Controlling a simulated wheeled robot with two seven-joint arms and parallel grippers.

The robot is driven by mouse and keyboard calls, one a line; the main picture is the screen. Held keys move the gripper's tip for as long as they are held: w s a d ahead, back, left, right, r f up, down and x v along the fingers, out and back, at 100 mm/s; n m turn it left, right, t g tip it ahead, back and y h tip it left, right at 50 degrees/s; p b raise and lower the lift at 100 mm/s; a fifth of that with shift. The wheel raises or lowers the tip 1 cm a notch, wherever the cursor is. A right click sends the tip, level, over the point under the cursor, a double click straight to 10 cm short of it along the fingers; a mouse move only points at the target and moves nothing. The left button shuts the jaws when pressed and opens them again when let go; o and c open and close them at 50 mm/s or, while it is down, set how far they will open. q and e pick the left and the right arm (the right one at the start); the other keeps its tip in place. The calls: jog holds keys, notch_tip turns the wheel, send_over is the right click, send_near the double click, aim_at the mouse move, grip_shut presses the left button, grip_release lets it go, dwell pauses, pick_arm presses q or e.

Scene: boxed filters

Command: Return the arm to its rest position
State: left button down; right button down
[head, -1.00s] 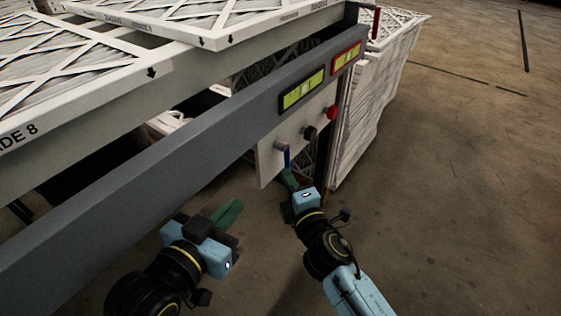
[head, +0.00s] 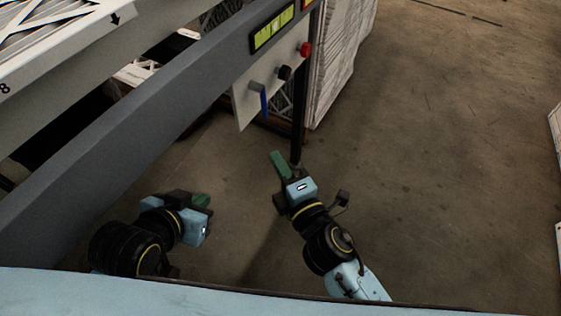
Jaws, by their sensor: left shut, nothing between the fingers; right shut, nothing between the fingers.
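My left gripper (head: 203,200) is at the lower left, below the grey beam, with its green fingers shut and empty. My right gripper (head: 277,160) is right of it, with its green fingers shut and empty. It points up toward the control panel (head: 245,108) and is apart from it. The panel carries a blue lever (head: 264,100), a black knob (head: 284,73) and a red button (head: 305,49). Both grippers hang over open floor.
A grey beam (head: 130,120) runs diagonally across the left, with white boxed filters (head: 60,50) behind it. A yellow-green display (head: 272,32) sits on the beam. A pale stack (head: 335,70) stands behind the panel.

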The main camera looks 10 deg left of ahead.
jog(key=shift+s+d, duration=0.2)
jog(key=shift+s, duration=0.1)
dwell(0.4)
